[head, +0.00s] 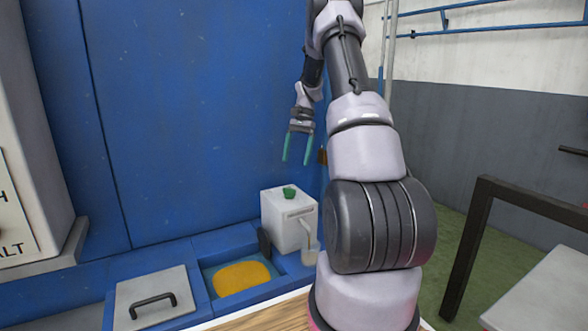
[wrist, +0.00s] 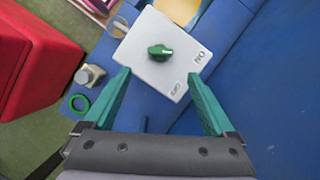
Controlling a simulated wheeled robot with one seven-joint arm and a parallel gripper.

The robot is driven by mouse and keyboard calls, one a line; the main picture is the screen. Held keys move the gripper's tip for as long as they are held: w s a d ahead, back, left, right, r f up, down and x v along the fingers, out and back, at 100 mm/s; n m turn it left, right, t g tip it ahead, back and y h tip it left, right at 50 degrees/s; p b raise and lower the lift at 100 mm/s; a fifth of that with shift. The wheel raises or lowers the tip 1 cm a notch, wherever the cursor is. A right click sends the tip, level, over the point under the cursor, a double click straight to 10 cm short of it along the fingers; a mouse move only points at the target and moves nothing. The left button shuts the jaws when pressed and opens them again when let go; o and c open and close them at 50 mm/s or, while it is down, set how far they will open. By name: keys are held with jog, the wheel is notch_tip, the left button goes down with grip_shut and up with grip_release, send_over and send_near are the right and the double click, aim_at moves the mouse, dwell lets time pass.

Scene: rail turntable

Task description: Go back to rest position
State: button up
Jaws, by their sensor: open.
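My gripper (head: 297,148) hangs in the air, pointing down, in front of the blue wall panel in the head view. Its two green fingers are apart with nothing between them. Below it stands a white box (head: 282,222) with a green knob (head: 289,192) on top. In the wrist view my gripper (wrist: 160,95) is open, and the white box (wrist: 150,75) lies beyond the fingertips. The green knob (wrist: 160,52) shows there too, with printed labels near it. The fingers look apart from the knob.
A blue ledge (head: 218,242) holds a recess with a yellow patch (head: 241,277) and a grey lid with a black handle (head: 152,304). A grey-white cabinet (head: 25,130) stands at left. A dark frame (head: 470,245) stands at right. A red block (wrist: 35,60) shows in the wrist view.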

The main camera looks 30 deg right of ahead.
jog(key=shift+w+d+r, duration=0.1)
jog(key=shift+r, duration=0.2)
jog(key=s+a+r+n+t+h, duration=0.1)
jog(key=s+a+r+n+t, duration=0.1)
jog(key=s+a+r, duration=0.55)
jog(key=s+a+r+n+t+h, duration=0.15)
jog(key=s+a+r, duration=0.35)
jog(key=r, duration=0.6)
jog(key=s+a+r+n+t, duration=0.1)
jog(key=s+a+n+t, duration=0.1)
jog(key=s, duration=0.6)
jog(key=s+a+r+n+t, duration=0.1)
jog(key=s+a+t, duration=0.3)
jog(key=s, duration=0.5)
jog(key=shift+s+a+r+n+y, duration=0.25)
jog(key=shift+a+r+n+y, duration=0.15)
jog(key=shift+a, duration=0.25)
